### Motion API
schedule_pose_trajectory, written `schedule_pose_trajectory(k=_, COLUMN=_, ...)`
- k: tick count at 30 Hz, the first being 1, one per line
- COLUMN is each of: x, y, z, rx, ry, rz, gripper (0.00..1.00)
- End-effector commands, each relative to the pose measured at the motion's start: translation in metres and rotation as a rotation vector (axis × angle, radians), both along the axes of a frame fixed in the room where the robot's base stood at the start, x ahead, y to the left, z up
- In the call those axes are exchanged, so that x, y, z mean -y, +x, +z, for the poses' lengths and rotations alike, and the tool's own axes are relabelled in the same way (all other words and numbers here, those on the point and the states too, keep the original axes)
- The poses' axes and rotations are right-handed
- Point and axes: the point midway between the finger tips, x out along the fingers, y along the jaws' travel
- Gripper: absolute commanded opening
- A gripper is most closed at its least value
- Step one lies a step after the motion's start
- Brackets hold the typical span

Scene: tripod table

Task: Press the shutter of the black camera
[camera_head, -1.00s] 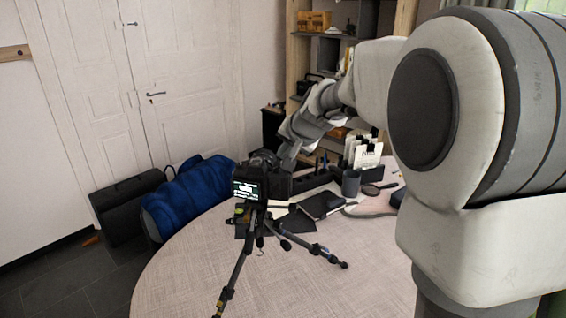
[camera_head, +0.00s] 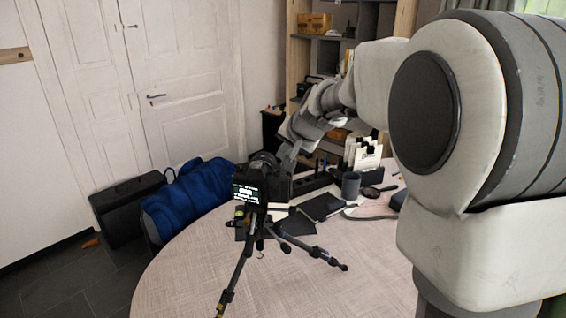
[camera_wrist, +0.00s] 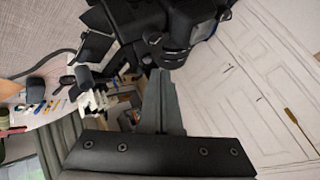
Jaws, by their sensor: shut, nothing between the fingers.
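The black camera (camera_head: 277,184) sits on a tripod (camera_head: 238,270) on the round table, its lit rear screen (camera_head: 246,193) facing me in the head view. My gripper (camera_head: 287,161) is at the camera's upper right, its tips partly hidden by the camera. In the wrist view, my gripper (camera_wrist: 160,78) is shut and empty. Its tips point at the black camera (camera_wrist: 135,18), which fills the top of that view. The tips are very close to the camera body; I cannot tell whether they touch it. The shutter button is not clearly visible.
The round table (camera_head: 190,275) is clear at the front. Behind the tripod are a dark notebook (camera_head: 321,206), a grey cup (camera_head: 350,185) and a white card holder (camera_head: 366,155). Shelves stand behind.

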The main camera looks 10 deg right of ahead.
Motion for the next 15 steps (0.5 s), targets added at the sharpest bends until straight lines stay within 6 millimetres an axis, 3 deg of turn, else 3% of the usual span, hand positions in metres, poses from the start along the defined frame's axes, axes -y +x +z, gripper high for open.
schedule_pose_trajectory(k=15, x=0.000, y=0.000, z=0.013, rx=0.001, ry=0.000, rz=-0.001, gripper=0.00)
